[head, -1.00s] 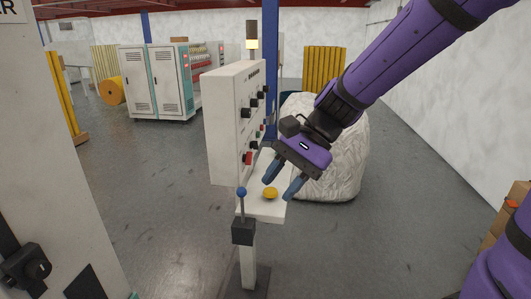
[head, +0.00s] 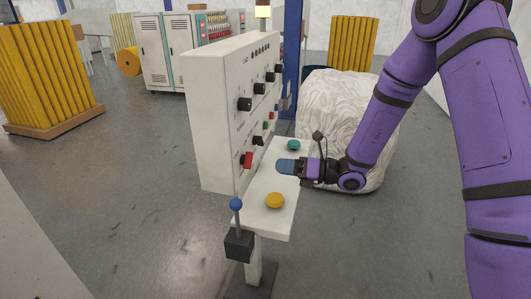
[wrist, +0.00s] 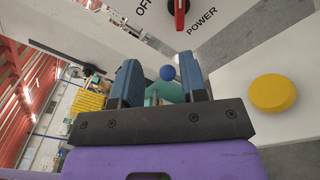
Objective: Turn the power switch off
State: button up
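The red power switch (head: 246,160) is on the lower near part of the white control panel (head: 212,130). In the wrist view the red switch (wrist: 181,14) is at the top edge, cut off, between the printing "POWER" and a partly visible "OF". My gripper (head: 284,166) is over the shelf in front of the panel, pointing left toward it, to the right of the red switch and apart from it. In the wrist view my gripper (wrist: 160,68) has its two blue fingers spread with nothing held between them.
A yellow button (head: 275,200) and a teal button (head: 293,145) sit on the white shelf (head: 262,222). A blue-knobbed lever (head: 236,205) stands at the near end. Black knobs (head: 244,104) line the panel. A large white wrapped bale (head: 350,110) is behind my arm.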

aim_at(251, 158)
jog(key=shift+m+t, duration=0.5)
jog(key=shift+m, duration=0.3)
jog(key=w+a, duration=0.2)
jog(key=a, duration=0.1)
jog(key=w+a+f, duration=0.1)
jog(key=a, duration=0.2)
jog(key=w+a, duration=0.2)
jog(key=a, duration=0.1)
jog(key=shift+w+f, duration=0.2)
jog(key=shift+w, duration=0.1)
jog(key=c, duration=0.6)
